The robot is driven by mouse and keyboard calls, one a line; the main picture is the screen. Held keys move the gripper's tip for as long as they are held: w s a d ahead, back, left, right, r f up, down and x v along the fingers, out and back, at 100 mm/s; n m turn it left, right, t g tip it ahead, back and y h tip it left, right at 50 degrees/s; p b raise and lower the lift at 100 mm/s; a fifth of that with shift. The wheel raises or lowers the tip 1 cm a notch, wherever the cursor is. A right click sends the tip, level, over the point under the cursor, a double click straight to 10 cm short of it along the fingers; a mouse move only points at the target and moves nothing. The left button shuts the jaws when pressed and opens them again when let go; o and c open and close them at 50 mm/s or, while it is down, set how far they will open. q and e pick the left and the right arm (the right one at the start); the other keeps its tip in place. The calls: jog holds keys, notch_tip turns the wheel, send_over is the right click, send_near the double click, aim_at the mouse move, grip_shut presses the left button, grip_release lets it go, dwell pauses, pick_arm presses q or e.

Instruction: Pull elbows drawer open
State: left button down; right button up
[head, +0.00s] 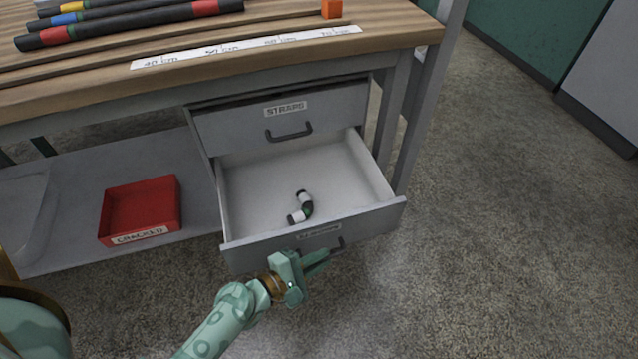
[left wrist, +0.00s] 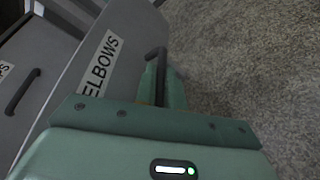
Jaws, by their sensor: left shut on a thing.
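The elbows drawer (head: 385,213) is the lower drawer under the workbench and stands well open. Its white inside shows one dark green elbow with white ends (head: 302,208) lying on the floor of the drawer. Its "ELBOWS" label (left wrist: 103,65) reads clearly in the left wrist view. My left gripper (head: 318,258) is at the front of this drawer, shut on its dark handle (head: 337,245). The handle also shows between the fingers in the left wrist view (left wrist: 156,54). My right gripper is in neither view.
The straps drawer (head: 240,129) above is nearly closed. A red "CRACKED" bin (head: 140,207) sits on the lower shelf to the left. Hoses (head: 130,22), a measuring strip (head: 245,46) and an orange block (head: 331,9) lie on the bench top. The floor at right is clear.

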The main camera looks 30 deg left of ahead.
pick_arm(q)
jog(key=c, duration=1.5)
grip_release()
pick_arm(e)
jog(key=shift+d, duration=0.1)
pick_arm(q)
jog(key=shift+s+a, duration=0.1)
jog(key=shift+s, duration=0.05)
jog(key=p+v, duration=0.4)
jog(key=v, duration=1.2)
jog(key=shift+f+p, duration=0.1)
jog(key=shift+p, duration=0.25)
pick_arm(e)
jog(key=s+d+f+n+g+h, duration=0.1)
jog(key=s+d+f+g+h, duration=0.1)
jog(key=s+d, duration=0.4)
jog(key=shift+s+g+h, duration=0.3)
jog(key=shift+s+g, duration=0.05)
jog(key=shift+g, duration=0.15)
